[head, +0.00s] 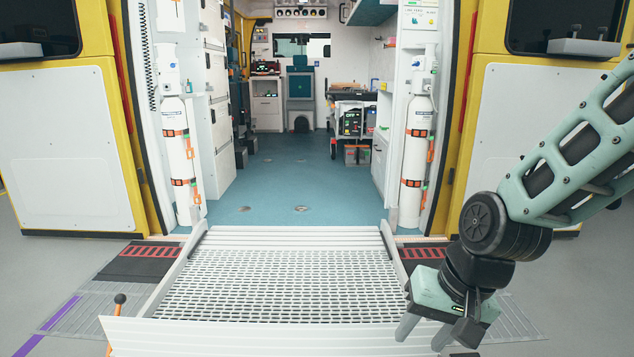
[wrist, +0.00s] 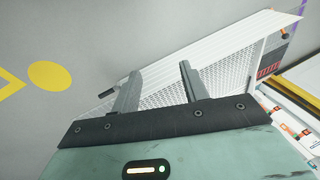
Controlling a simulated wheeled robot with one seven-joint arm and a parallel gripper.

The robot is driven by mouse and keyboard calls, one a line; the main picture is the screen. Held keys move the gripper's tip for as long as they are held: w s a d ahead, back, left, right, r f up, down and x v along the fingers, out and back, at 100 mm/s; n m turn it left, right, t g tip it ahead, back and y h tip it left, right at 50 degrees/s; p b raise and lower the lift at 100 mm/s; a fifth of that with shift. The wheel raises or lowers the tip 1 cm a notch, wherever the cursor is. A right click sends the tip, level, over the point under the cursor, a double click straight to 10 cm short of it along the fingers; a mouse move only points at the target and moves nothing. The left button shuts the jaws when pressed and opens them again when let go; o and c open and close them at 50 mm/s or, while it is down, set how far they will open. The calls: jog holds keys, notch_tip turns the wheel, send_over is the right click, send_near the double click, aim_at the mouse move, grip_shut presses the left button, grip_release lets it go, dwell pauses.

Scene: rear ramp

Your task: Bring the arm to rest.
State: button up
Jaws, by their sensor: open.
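My arm reaches in from the right edge of the head view and bends down at a black joint. My gripper (head: 422,337) hangs at its end, pointing down, in front of the right side of the ramp (head: 280,275). Its two grey fingers are apart with nothing between them. In the wrist view my gripper (wrist: 157,82) also shows open and empty, with the perforated ramp (wrist: 228,75) beyond the fingers. I cannot tell the exact gap between the fingertips and the ramp.
The ramp leads up to the open rear of an ambulance with a blue floor (head: 290,180). White oxygen cylinders (head: 178,150) (head: 416,150) stand at both door sides. An orange lever with a black knob (head: 119,299) stands left of the ramp. The blue aisle is clear.

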jog(key=s+a+r+n+g+h+p, duration=0.1)
jog(key=s+r+n+p, duration=0.2)
jog(key=s+r+n, duration=0.35)
jog(key=s+a+r+n+g+h+p, duration=0.1)
jog(key=s+r+n+p, duration=0.15)
jog(key=s, duration=0.65)
notch_tip(320, 180, up, 38)
jog(key=p, duration=3.6)
jog(key=shift+f, duration=0.25)
jog(key=shift+w, duration=0.1)
